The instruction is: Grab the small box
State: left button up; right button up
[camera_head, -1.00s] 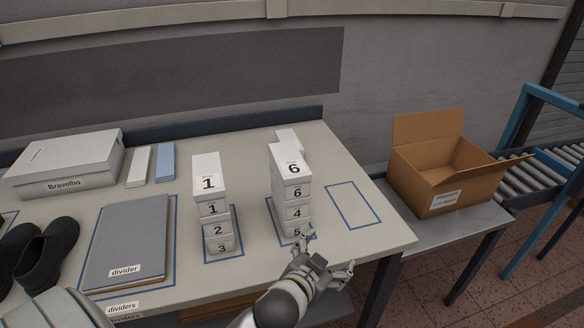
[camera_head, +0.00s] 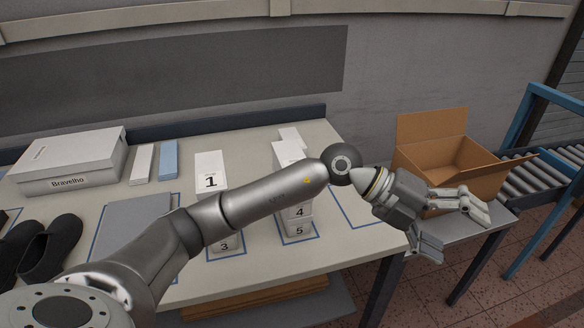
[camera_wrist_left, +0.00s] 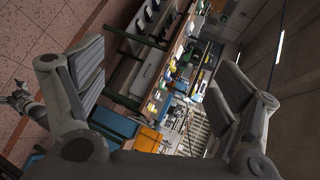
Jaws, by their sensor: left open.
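Small white numbered boxes stand in two stacks on the table. The left stack shows a box marked 1 (camera_head: 210,181) on top and a box marked 3 (camera_head: 226,246) at the bottom; my arm hides its middle. The right stack shows a box marked 4 (camera_head: 299,212) and a box marked 5 (camera_head: 299,230); its upper part is partly hidden. My left gripper (camera_head: 460,231) is open and empty, right of the table, in front of the open cardboard box. In the left wrist view its fingers are spread with nothing between them. A grey gripper-like shape (camera_wrist_left: 22,101), perhaps my right gripper, is too small to read.
The open cardboard box (camera_head: 425,160) stands on a side table by a roller conveyor (camera_head: 515,170). A white Bravelho shoebox (camera_head: 70,160), black shoes (camera_head: 50,250) and a grey divider stack (camera_head: 135,225) lie on the left. My left arm crosses over the table.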

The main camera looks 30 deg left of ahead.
pick_arm(q)
jog(key=w+a+f+y, duration=0.3)
jog(key=w+a+y, duration=0.15)
jog(key=a, duration=0.35)
jog(key=n+y, duration=0.7)
jog(key=y, duration=0.6)
send_near(292, 157)
jog(key=shift+n+t, duration=0.3)
jog(key=x, duration=0.3)
jog(key=s+p+x, duration=0.1)
jog(key=shift+w+a+f, duration=0.1)
jog(key=shift+f, duration=0.15)
jog(key=shift+a+f, duration=0.1)
jog(key=shift+f, duration=0.15)
jog(key=shift+w+a+f+p, duration=0.25)
jog(key=shift+f+p, duration=0.3)
jog(key=shift+p, duration=0.15)
jog(key=p+x, duration=0.1)
jog(key=x, duration=0.2)
jog(key=shift+w+a+f, duration=0.15)
jog(key=shift+w+f, duration=0.05)
jog(key=shift+f, duration=0.05)
jog(key=shift+w+f, duration=0.1)
jog(key=shift+f, duration=0.2)
jog(key=shift+c, duration=0.7)
jog(key=c, duration=1)
jog(key=shift+c, duration=0.4)
